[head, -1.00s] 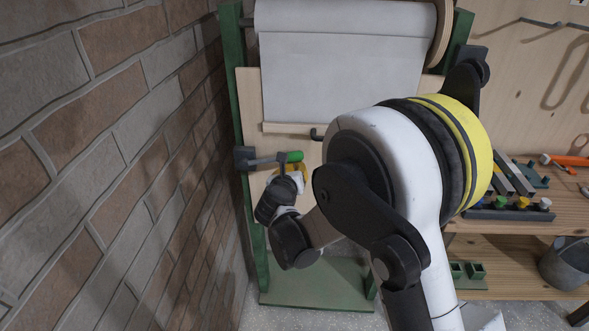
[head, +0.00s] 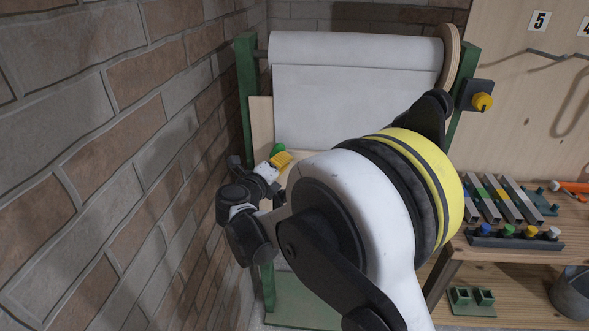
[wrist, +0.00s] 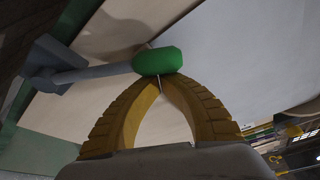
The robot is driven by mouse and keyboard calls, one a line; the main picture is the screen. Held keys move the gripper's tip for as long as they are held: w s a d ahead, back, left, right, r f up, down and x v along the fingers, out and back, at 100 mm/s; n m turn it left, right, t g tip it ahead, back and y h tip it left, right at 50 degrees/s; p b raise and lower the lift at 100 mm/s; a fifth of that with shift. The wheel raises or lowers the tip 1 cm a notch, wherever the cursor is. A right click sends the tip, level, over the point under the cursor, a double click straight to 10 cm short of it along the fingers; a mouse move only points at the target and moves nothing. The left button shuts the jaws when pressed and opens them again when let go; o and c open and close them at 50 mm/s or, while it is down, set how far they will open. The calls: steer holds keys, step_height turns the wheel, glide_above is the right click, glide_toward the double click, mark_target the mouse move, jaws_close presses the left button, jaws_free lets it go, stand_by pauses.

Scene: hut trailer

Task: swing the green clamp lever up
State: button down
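The green lever handle (wrist: 158,62) sits at the end of a grey bar (wrist: 98,74) that runs left to a grey clamp block (wrist: 42,66) in the wrist view. In the head view the green handle (head: 278,149) shows just above my yellow fingers, while the bar is mostly hidden behind my wrist. My gripper (wrist: 159,79) has its two yellow fingertips together at the handle's lower edge in the wrist view, with no handle between them. They look to be at or against the handle; exact contact is hard to tell.
A white roll and sheet (head: 355,95) hang on a green frame (head: 247,90) behind the lever. A brick wall (head: 110,150) stands close on the left. A bench at right holds metal bars (head: 495,198) and a rack of coloured knobs (head: 515,238).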

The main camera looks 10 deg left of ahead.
steer(key=shift+a+r+n+t+h+p, duration=0.15)
steer(key=shift+a+r+n, duration=0.35)
steer(key=shift+a, duration=0.7)
steer(key=shift+a+r+n+t+h+p, duration=0.15)
steer(key=shift+a+r+n, duration=0.2)
steer(key=shift+a+r, duration=0.6)
steer(key=shift+a+r+n+t+h+p, duration=0.2)
steer(key=shift+a+n, duration=0.25)
steer(key=shift+a, duration=1)
steer(key=shift+a+r, duration=0.1)
